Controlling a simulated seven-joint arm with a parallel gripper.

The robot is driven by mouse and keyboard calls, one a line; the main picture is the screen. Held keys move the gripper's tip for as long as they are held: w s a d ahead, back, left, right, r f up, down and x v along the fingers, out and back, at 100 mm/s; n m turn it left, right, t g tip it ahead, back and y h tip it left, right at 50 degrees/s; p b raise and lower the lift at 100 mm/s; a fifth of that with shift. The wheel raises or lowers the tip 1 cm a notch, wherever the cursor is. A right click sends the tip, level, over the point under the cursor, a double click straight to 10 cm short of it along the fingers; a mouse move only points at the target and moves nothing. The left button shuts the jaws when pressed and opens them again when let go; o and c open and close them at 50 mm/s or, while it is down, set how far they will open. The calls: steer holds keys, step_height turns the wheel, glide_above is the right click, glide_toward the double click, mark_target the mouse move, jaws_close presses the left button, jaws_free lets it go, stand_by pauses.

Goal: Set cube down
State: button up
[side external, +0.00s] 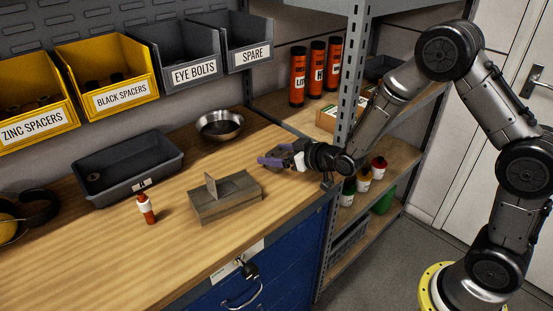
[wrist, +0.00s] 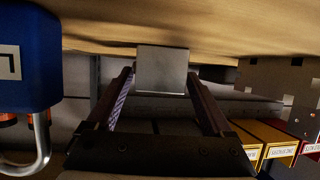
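A grey cube (wrist: 162,69) shows as a plain square face between the two fingertips of my gripper (wrist: 161,76) in the wrist view. The fingers lie close along its left and right sides, and my gripper appears shut on it. In the side external view my gripper (side external: 268,157), with purple finger pads, is near the bench's right edge and points left. The cube cannot be made out there. A grey-brown block (side external: 225,203) with a thin upright plate (side external: 210,187) sits on the bench, left of and nearer the camera than my gripper.
A metal bowl (side external: 219,125) stands behind my gripper. A dark tray (side external: 128,172) and a small red-and-white bottle (side external: 147,209) are further left on the wooden bench (side external: 105,245). A shelf post (side external: 347,100) rises close to my arm. The bench's front left is clear.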

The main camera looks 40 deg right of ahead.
mark_target(276, 152)
jaws_close()
stand_by(0.3)
steer(key=shift+r, duration=0.5)
step_height(276, 152, up, 3)
steer(key=shift+f, duration=0.2)
steer(key=a+r+v, duration=0.1)
steer(key=v, duration=0.7)
steer(key=w+r+v, duration=0.1)
steer(key=r+v, duration=0.1)
steer(key=v, duration=0.6)
steer(key=shift+s+r, duration=0.15)
steer(key=shift+r, duration=0.05)
